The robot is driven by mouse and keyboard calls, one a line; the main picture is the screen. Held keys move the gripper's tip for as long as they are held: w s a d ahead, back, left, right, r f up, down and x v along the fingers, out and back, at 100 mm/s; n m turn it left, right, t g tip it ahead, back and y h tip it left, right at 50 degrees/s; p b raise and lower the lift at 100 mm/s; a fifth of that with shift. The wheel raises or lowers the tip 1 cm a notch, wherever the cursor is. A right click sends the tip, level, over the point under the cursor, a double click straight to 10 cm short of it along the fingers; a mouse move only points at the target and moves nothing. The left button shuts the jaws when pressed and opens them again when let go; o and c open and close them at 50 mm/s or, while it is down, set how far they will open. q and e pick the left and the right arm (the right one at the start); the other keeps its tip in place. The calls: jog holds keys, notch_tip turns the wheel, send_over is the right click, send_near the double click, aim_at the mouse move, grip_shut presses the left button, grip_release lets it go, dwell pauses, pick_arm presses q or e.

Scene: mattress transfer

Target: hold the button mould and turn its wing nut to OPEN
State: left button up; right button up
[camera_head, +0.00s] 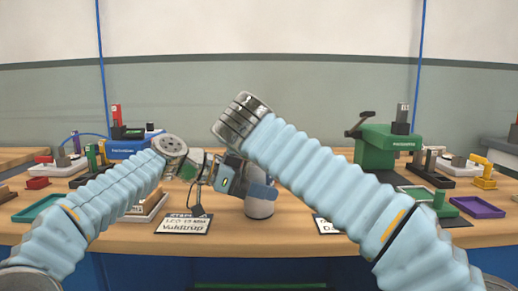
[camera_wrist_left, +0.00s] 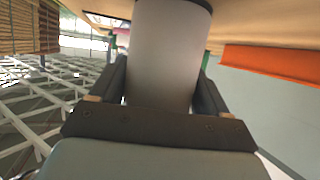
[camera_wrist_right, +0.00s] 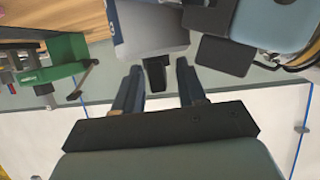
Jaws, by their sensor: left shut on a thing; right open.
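The button mould is a pale grey cylinder (camera_head: 260,208), upright at the middle of the table in the head view. My left gripper (camera_head: 262,189) is shut on its side. In the left wrist view the grey body (camera_wrist_left: 165,50) fills the space between the fingers, below a dark rim. The right wrist view shows the mould (camera_wrist_right: 150,28) with a small dark tab, apparently its wing nut (camera_wrist_right: 155,76). My right gripper (camera_wrist_right: 158,68) is open, with one finger on either side of the tab. In the head view my right arm hides most of that gripper. The OPEN mark cannot be read.
A card reading Valdtrup (camera_head: 183,224) lies left of the mould, and another card (camera_head: 325,224) lies right of it. A green press (camera_head: 388,150) stands at the back right, a blue machine (camera_head: 127,146) at the back left. Trays and small fixtures line both sides.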

grip_shut()
jog(key=shift+y, duration=0.3)
jog(key=n+y, duration=0.3)
jog(key=shift+d, duration=0.15)
jog(key=n+g+y, duration=0.2)
jog(key=n+y, duration=0.2)
jog(key=y, duration=0.1)
jog(key=shift+w+f+n, duration=0.1)
jog(key=shift+w+n, duration=0.05)
jog(key=shift+n, duration=0.15)
jog(key=n+g+y, duration=0.3)
jog(key=shift+n, duration=0.3)
jog(key=shift+n+g+y, duration=1.2)
jog(key=shift+n+g, duration=0.6)
